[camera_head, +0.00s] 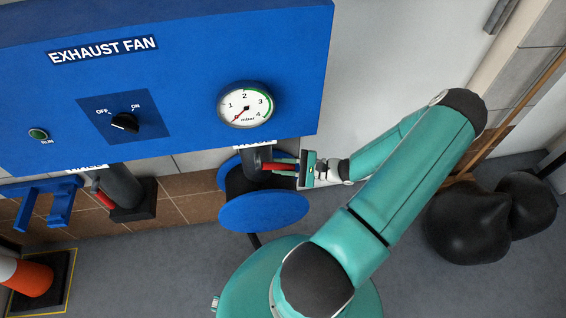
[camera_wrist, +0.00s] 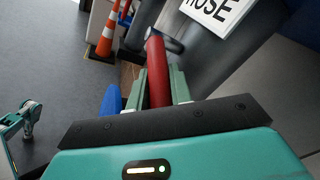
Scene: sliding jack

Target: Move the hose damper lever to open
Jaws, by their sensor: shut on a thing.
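The hose damper lever (camera_wrist: 157,65) has a red handle and shows in the wrist view between my gripper's fingers. In the head view the red lever (camera_head: 268,166) is small and partly hidden by the gripper. My gripper (camera_wrist: 160,85) is shut on the red handle. In the head view my gripper (camera_head: 287,168) reaches it from the right, below the blue panel. The lever sits on a dark grey pipe (camera_wrist: 215,50) with a white label reading HOSE (camera_wrist: 215,12). The lever's pivot is at the handle's far end.
The blue EXHAUST FAN panel (camera_head: 200,60) hangs just above, with a knob (camera_head: 125,122) and a gauge (camera_head: 245,107). A blue hose reel (camera_head: 265,211) stands just below the gripper. Another pipe with a red lever (camera_head: 104,197) is at left. Black bags (camera_head: 470,222) lie at right.

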